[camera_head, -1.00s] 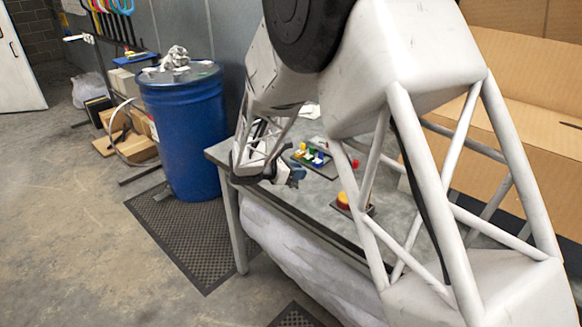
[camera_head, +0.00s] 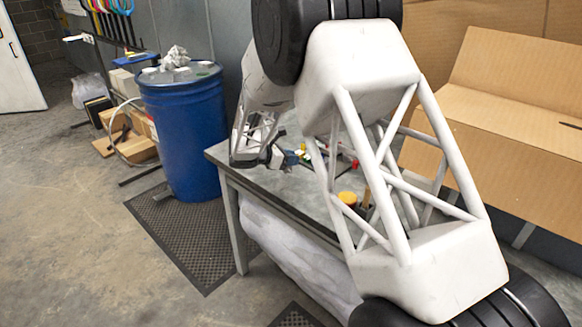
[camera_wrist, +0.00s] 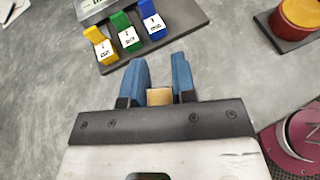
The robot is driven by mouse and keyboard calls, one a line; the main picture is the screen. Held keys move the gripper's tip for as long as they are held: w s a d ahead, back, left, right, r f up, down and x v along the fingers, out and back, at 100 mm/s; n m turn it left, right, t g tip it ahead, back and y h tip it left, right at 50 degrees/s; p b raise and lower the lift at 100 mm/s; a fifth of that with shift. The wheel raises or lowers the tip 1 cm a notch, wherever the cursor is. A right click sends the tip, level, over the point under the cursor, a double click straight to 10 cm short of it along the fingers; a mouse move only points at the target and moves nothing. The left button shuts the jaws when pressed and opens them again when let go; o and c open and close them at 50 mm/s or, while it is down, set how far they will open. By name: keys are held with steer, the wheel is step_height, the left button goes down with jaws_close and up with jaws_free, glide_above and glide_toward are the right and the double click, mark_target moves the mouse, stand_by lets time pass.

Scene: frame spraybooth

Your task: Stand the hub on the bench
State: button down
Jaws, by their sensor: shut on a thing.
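My gripper (camera_wrist: 160,72) has two blue fingers and is shut on a small tan piece between them, which I take for the hub (camera_wrist: 160,97). Only one face of it shows; its full shape is hidden. In the head view, my gripper (camera_head: 290,158) is small and partly hidden over the left end of the grey bench (camera_head: 290,187); the held piece cannot be made out there. The wrist view looks down on the grey bench top (camera_wrist: 50,110), and the fingers point at a clear patch of it. I cannot tell the height above it.
Yellow (camera_wrist: 101,46), green (camera_wrist: 126,33) and blue (camera_wrist: 152,21) numbered clips lie on a dark board beyond the fingers. A red-and-yellow round thing (camera_wrist: 298,14) on a dark base stands right. A maroon disc (camera_wrist: 298,145) lies lower right. A blue drum (camera_head: 185,140) stands left of the bench.

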steer(key=shift+f, duration=1.75)
steer(key=shift+f, duration=0.2)
steer(key=c, duration=0.9)
jaws_free()
steer(key=shift+r, duration=0.2)
steer(key=v, duration=1.2)
